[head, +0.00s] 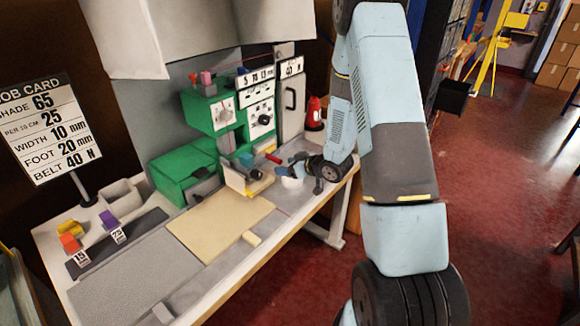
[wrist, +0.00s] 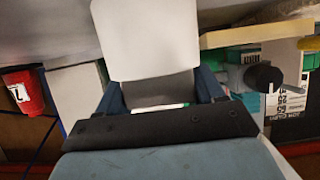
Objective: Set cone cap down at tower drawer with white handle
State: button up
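My gripper (head: 302,172) is low over the right end of the workbench, by the sewing machine. In the wrist view its two dark blue fingers (wrist: 160,92) stand either side of a pale white-grey piece (wrist: 145,40), which seems to be the cone cap. It fills the gap between them. In the head view a small white part (head: 291,183) of it shows at the fingertips. A green tower (head: 212,112) with pale dial panels stands at the back of the bench. A grey cabinet (head: 291,100) with a dark handle is to its right. I cannot make out a white handle.
A red bottle-like thing (head: 315,113) stands right of the cabinet. The machine's cream plate (head: 246,180) is close left of my gripper. A tan board (head: 220,222) lies on the bench. A job card (head: 48,130) stands at left. Red floor is open at right.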

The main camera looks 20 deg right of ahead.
jog(key=o, duration=0.5)
jog(key=shift+c, duration=0.2)
